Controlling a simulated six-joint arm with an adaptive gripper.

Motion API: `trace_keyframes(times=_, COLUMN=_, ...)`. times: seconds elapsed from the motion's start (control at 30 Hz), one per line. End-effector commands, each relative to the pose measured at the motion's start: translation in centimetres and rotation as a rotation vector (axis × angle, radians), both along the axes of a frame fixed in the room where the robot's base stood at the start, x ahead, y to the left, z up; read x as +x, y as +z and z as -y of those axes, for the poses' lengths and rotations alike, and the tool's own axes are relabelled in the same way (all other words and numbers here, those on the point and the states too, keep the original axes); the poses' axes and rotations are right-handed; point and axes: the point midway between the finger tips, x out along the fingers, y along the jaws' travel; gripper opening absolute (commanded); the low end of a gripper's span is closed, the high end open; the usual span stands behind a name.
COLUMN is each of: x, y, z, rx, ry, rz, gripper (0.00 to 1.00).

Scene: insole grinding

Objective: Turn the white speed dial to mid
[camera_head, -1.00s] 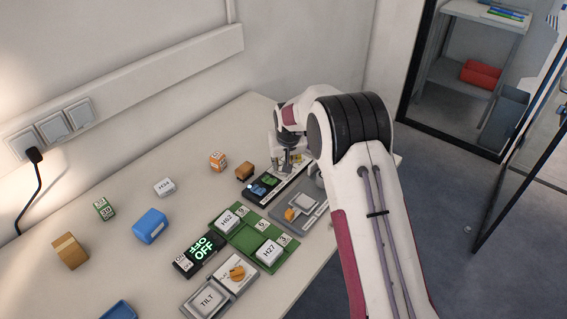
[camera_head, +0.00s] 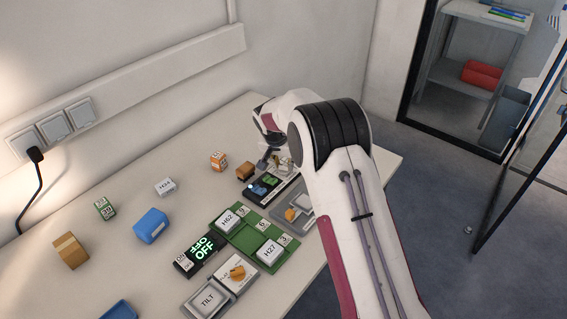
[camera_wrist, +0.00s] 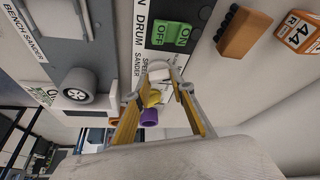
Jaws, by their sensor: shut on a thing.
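The white speed dial (camera_wrist: 158,74) shows between my fingertips in the wrist view, beside the SPEED label on the drum sander panel. My gripper (camera_wrist: 162,72) has its yellow-sided fingers closed in around it. The dial is partly covered by the fingertips, and its pointer and setting cannot be read. In the head view my gripper (camera_head: 273,160) is low at the far end of the dark drum sander panel (camera_head: 258,196), and the dial cannot be made out there. A green ON/OFF switch (camera_wrist: 171,34) sits on the same panel.
A brown block (camera_wrist: 243,32) and an orange-and-white box (camera_wrist: 299,33) stand near the panel. The bench sander's grey wheel (camera_wrist: 78,86) is on the other side. Yellow (camera_wrist: 153,98) and purple (camera_wrist: 148,117) parts lie behind the fingers. The table's left side holds scattered blocks.

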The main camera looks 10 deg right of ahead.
Motion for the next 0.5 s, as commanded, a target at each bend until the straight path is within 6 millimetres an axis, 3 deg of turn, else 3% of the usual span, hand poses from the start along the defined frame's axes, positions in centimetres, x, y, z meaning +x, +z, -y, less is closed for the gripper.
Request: trace_keyframes(times=0.5, x=0.13, y=0.00, z=-0.20, rx=0.000, ry=-0.285, rz=0.001, gripper=0.02)
